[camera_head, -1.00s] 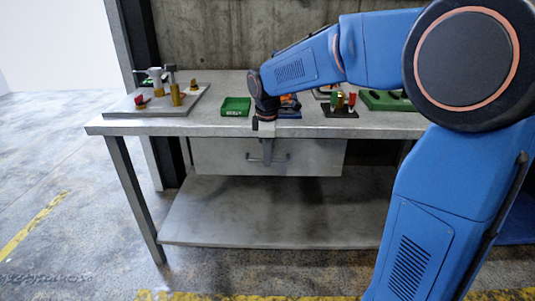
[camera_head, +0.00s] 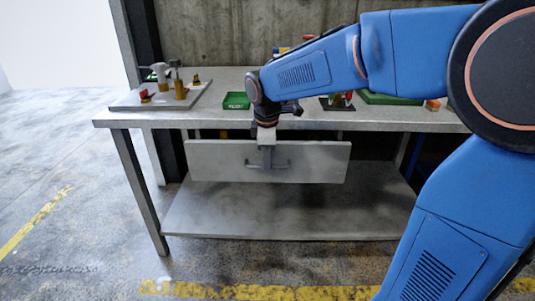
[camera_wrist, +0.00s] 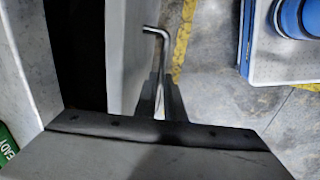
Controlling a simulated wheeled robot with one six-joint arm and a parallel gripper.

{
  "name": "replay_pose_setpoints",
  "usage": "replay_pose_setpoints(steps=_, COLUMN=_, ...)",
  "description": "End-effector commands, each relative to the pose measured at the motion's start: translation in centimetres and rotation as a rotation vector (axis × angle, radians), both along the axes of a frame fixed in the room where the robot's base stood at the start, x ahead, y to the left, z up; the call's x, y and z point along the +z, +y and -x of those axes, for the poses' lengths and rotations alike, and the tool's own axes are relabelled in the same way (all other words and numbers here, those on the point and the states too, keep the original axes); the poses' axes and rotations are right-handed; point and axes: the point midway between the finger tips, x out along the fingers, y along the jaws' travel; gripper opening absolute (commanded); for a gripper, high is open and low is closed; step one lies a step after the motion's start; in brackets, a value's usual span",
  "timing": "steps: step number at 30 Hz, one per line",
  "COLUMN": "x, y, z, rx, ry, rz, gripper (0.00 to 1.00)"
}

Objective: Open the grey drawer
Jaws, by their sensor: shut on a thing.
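The grey drawer (camera_head: 215,162) is under the workbench top, with its flat front standing out from the bench edge. Its bar handle (camera_head: 283,163) is on the middle of the front. My gripper (camera_head: 267,160) points down and is shut on the handle. In the wrist view, my gripper's fingers (camera_wrist: 163,100) are around the handle (camera_wrist: 155,33), whose bent end sticks out beyond them. The drawer front (camera_wrist: 126,60) shows there beside a dark gap between it and the bench edge. The drawer's inside is too dark to make out.
The workbench top (camera_head: 205,116) holds a green bin (camera_head: 236,101), a grey plate with fittings (camera_head: 125,103) at left, and a green tray (camera_head: 390,98) at right. A lower shelf (camera_head: 280,215) is empty. Open floor lies in front and at left.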

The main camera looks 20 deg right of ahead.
Motion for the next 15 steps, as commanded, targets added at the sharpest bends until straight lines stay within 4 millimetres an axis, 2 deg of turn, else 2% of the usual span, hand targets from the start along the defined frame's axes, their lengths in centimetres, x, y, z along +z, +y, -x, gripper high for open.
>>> replay_pose_setpoints(steps=1, x=0.1, y=0.5, z=1.4, rx=0.004, ry=-0.001, rz=-0.001, gripper=0.0)
replay_pose_setpoints(steps=9, x=0.1, y=2.8, z=8.5, rx=0.006, ry=-0.002, rz=0.0, gripper=0.0)
replay_pose_setpoints(steps=15, x=0.1, y=4.4, z=13.3, rx=0.005, ry=-0.003, rz=-0.001, gripper=0.0)
